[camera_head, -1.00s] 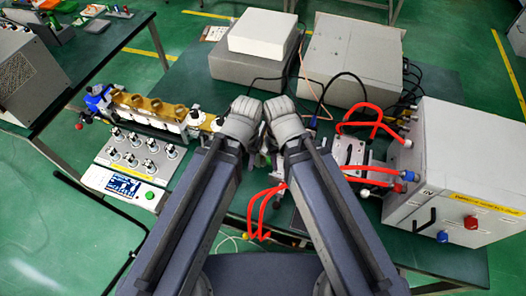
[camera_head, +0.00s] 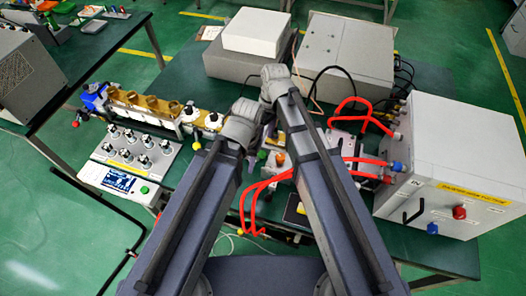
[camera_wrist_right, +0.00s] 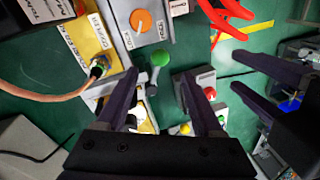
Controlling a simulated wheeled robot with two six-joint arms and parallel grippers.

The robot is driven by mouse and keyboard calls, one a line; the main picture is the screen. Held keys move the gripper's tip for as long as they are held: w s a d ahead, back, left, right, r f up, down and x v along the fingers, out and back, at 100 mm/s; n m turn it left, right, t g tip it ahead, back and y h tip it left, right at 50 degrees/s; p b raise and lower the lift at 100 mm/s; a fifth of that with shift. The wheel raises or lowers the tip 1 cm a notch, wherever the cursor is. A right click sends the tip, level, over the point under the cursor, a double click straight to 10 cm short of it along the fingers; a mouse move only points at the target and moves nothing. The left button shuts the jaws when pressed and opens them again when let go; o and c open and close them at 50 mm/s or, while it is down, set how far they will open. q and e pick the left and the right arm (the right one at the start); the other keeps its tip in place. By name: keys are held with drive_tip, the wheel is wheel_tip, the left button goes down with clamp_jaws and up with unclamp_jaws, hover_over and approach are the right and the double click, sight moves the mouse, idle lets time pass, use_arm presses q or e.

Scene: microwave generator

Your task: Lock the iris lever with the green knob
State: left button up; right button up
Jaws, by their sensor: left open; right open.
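The green knob (camera_wrist_right: 160,58) shows in the right wrist view, a round ball just past the tips of my right gripper (camera_wrist_right: 160,74). It lines up between the two open fingers, and nothing grips it. A short shaft seems to run down from it between the fingers; I cannot make out the rest of the lever. In the head view my right gripper (camera_head: 274,82) is the upper one, its fingertips hidden. My left gripper (camera_head: 240,122) is lower and to the left, its tips also hidden. The left gripper's dark fingers (camera_wrist_right: 262,88) enter the right wrist view from the right, apart and empty.
An orange knob (camera_wrist_right: 141,20) sits on a grey box above the green knob. A copper-coloured cable (camera_wrist_right: 45,92) enters a labelled coupler at left. A red button (camera_wrist_right: 210,93) stands right of the fingers. Red hoses (camera_head: 268,185) lie near my arms.

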sight(263, 151)
drive_tip(key=f+b, duration=0.4)
drive_tip(key=s+f+b, duration=0.1)
drive_tip(key=f+b, duration=0.1)
drive_tip(key=f, duration=0.1)
drive_tip(key=shift+a, duration=0.4)
clamp_jaws()
idle(1.1)
